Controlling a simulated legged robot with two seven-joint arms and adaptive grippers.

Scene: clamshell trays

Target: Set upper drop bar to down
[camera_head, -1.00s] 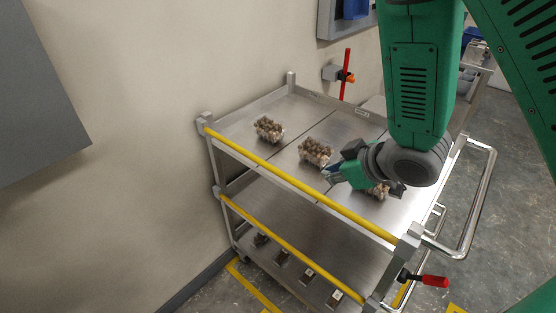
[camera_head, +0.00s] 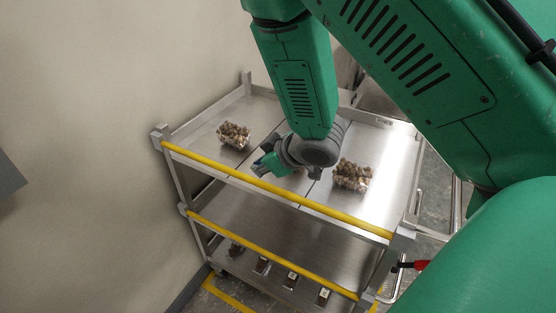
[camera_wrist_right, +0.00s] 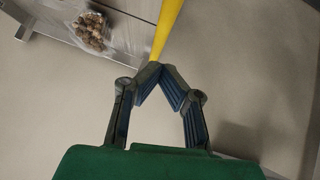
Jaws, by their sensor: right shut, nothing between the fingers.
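The upper drop bar (camera_head: 320,207) is a yellow rail along the front of the cart's top shelf, running between the corner posts at about post-top height. My right gripper (camera_head: 262,166) is near the left half of this bar, over the top shelf's front edge. In the right wrist view, the shut, empty fingertips (camera_wrist_right: 161,68) meet at the visible end of the yellow bar (camera_wrist_right: 167,30). I cannot tell whether they touch it. My left gripper is not in view.
A lower yellow bar (camera_head: 270,257) fronts the lower shelf, where several small dark items stand. Clamshell trays of brown balls sit on the top shelf, at left (camera_head: 233,136) and right (camera_head: 352,176). My arm hides the middle. A wall borders the cart's left.

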